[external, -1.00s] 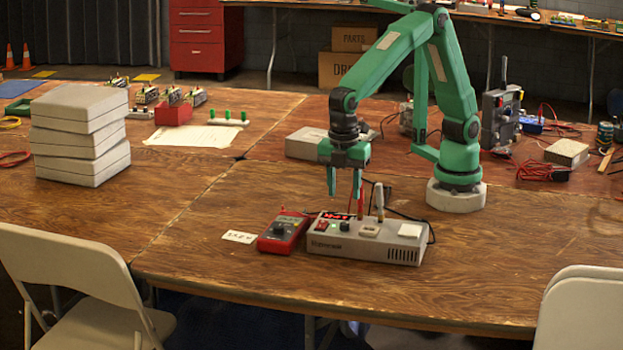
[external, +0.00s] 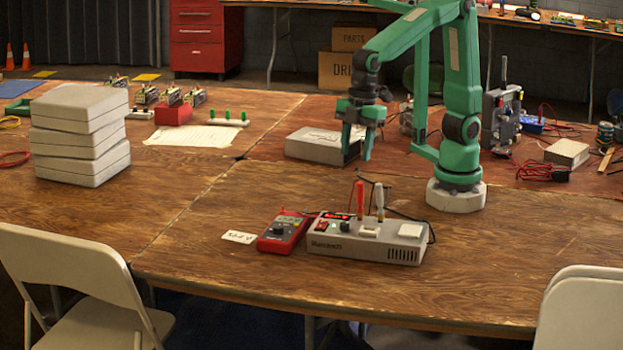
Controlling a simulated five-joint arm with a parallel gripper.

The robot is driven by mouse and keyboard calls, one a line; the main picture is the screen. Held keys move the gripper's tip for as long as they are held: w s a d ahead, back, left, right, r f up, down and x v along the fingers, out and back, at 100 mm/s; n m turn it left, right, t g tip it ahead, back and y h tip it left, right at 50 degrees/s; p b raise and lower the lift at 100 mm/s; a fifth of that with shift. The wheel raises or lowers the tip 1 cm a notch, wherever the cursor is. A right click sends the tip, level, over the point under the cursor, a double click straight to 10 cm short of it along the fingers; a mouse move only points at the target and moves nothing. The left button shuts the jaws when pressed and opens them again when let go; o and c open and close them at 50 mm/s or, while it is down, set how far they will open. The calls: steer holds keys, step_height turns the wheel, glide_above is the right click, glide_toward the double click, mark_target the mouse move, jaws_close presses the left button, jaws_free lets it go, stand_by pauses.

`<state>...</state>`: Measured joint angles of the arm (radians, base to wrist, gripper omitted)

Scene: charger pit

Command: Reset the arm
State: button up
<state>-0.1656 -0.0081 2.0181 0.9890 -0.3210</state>
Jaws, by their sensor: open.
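My gripper (external: 357,156) is open and empty. It hangs with its fingers pointing down, in the picture just in front of a grey box at the back of the table. The charger (external: 365,245), a low grey box with a small red display, sits near the table's front. A red meter (external: 284,232) lies left of the charger.
The grey box (external: 316,147) lies behind my gripper. Stacked pale boxes (external: 80,140) stand at the left. A small white label (external: 238,237) lies beside the meter. Folding chairs (external: 70,270) stand at the front edge.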

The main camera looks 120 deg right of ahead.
steer(key=s+d+r+m+t, duration=0.1)
steer(key=s+d+m+t, duration=0.1)
steer(key=s, duration=0.5)
steer(key=s+d+r+m+t, duration=0.2)
steer(key=s+d+m, duration=0.1)
steer(key=s, duration=0.4)
steer(key=shift+s+d+r+m, duration=0.3)
steer(key=shift+d, duration=0.3)
stand_by(0.8)
